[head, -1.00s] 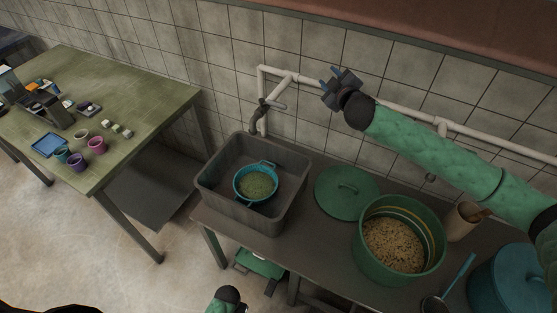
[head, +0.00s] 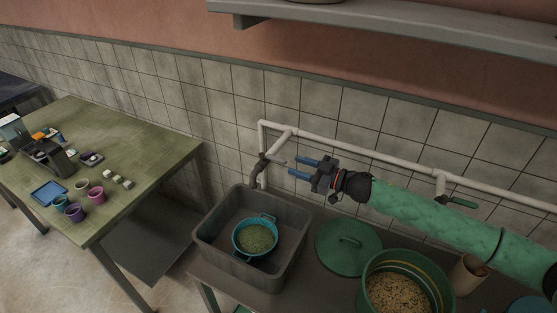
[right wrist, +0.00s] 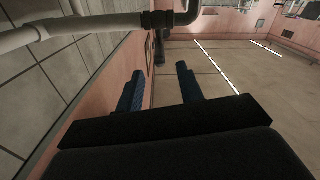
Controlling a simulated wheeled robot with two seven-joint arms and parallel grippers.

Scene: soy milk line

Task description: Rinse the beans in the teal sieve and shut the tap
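The teal sieve (head: 237,243) stands in the grey basin (head: 207,236) with the greenish beans (head: 257,238) in it. The tap (head: 257,174) hangs from the white pipe above the basin's back edge, with its lever (head: 276,160) pointing right. I see no clear stream of water at its spout. My right gripper (head: 305,168) is open and empty, its blue fingers pointing left at the tap lever, a little to its right. In the right wrist view the fingers (right wrist: 160,88) are apart, with the pipe (right wrist: 90,27) above them. My left gripper is not in view.
A green lid (head: 340,256) lies right of the basin, beside a green pot (head: 368,270) of pale beans. A white pipe (head: 370,153) runs along the tiled wall. A green table (head: 130,160) with small cups stands at left.

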